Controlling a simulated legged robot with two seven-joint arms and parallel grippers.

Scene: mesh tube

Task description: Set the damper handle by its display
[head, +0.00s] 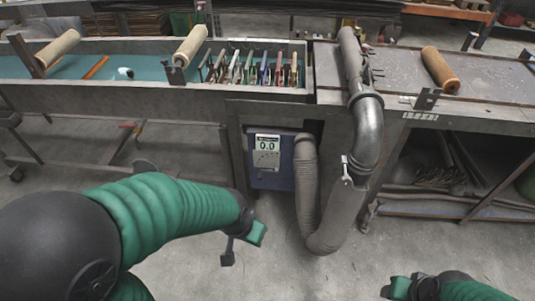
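The display (267,143) reads 0.0 on the front of a blue box (272,176) under the bench. A grey pipe (368,135) comes down right of it and joins a ribbed hose (307,185). A small pale lever (346,168) sits on the pipe's lower section and looks like the damper handle; its exact angle is too small to tell. My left gripper (242,246) is open and empty, below the blue box and left of the hose, apart from both. My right gripper (393,290) is at the bottom edge, right of the pipe, partly cut off; its finger gap is unclear.
A bench with a teal bed (130,68) and a row of hand tools (262,69) stands behind. A wooden roller (440,70) lies on the right bench, above a shelf with metal parts (440,176).

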